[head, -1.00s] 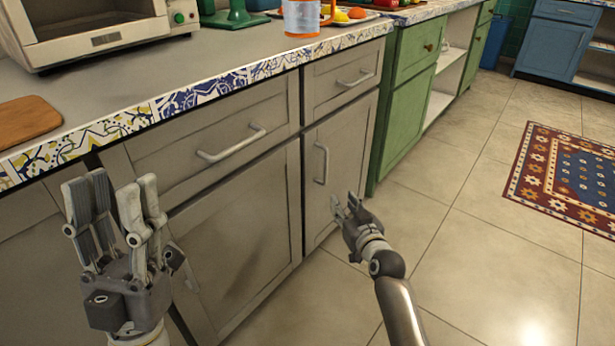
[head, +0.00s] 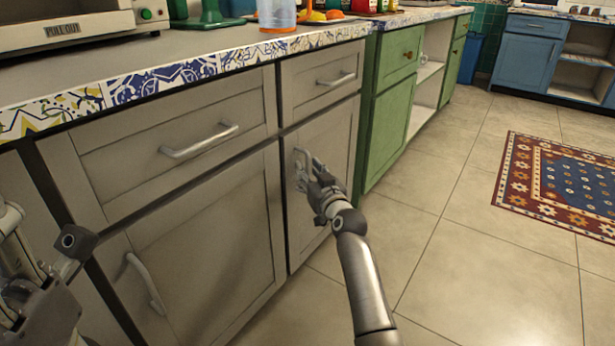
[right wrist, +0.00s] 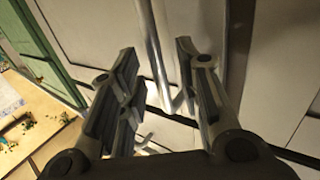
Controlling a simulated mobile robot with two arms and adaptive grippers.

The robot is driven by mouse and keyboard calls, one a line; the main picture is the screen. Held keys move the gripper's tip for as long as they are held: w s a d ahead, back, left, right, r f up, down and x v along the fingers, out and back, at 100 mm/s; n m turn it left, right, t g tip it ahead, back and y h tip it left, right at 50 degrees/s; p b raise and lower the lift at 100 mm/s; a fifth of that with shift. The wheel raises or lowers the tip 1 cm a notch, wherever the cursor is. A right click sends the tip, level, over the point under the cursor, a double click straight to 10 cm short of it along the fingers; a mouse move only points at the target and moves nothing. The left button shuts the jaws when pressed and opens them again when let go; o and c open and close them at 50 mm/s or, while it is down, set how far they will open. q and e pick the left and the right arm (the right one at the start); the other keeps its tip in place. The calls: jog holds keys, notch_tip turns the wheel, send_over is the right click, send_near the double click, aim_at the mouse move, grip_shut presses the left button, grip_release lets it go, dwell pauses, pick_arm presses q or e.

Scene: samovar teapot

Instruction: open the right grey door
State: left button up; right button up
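The right grey door (head: 338,135) is the narrow lower door beside the green cabinet, and it looks closed. Its upright metal handle (head: 298,160) is on the door's left side, partly hidden by my right gripper (head: 308,168). In the right wrist view the handle (right wrist: 152,45) runs down between the two parted fingers of my right gripper (right wrist: 160,95). The fingers are open around the bar, and I cannot see them pressing on it. My left gripper (head: 35,280) is at the lower left edge, partly cut off, and its fingers are unclear.
A grey drawer (head: 320,80) with its own handle is above the door. The wider left grey door (head: 205,245) is closed beside it. A green cabinet (head: 390,110) adjoins on the right. The tiled floor (head: 440,240) in front is clear, with a patterned rug (head: 560,180) farther right.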

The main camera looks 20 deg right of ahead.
jog(key=shift+w+a, duration=0.1)
jog(key=shift+w, duration=0.6)
grip_shut()
